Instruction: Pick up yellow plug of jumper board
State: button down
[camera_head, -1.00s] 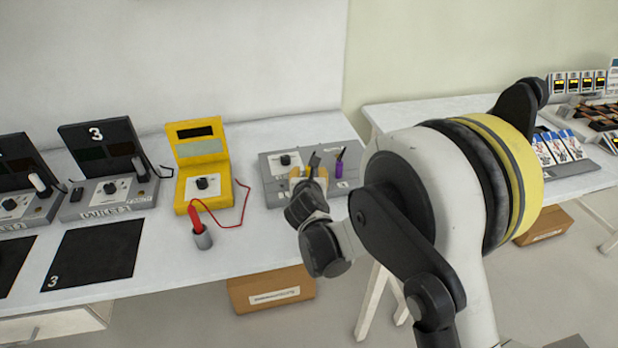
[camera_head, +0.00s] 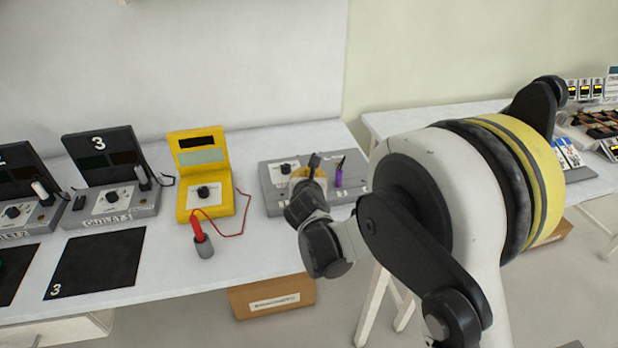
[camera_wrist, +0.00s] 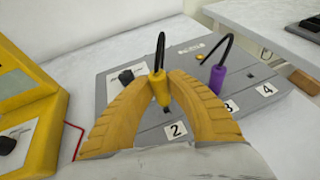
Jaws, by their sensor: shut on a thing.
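The grey jumper board (camera_head: 270,200) stands on the white table, left of my arm in the head view. It also fills the middle of the wrist view (camera_wrist: 110,88). The yellow plug (camera_wrist: 160,92) has a black cable and is upright near the label 2. My gripper (camera_wrist: 163,88) is shut on the yellow plug, one yellow finger on each side. In the head view my gripper (camera_head: 308,182) is at the board and the wrist hides much of the plug. Whether the plug's tip is still in its socket cannot be told.
A purple plug (camera_wrist: 217,78) with a black cable stands close to the right, near label 3. A yellow meter (camera_head: 205,180) with a red probe (camera_head: 199,230) is to the left. A cardboard box (camera_head: 270,297) is below the table.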

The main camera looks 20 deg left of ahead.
jog(key=s+d+r+p, duration=0.4)
jog(key=d+r, duration=0.4)
jog(key=d, duration=0.2)
jog(key=shift+s+d, duration=0.35)
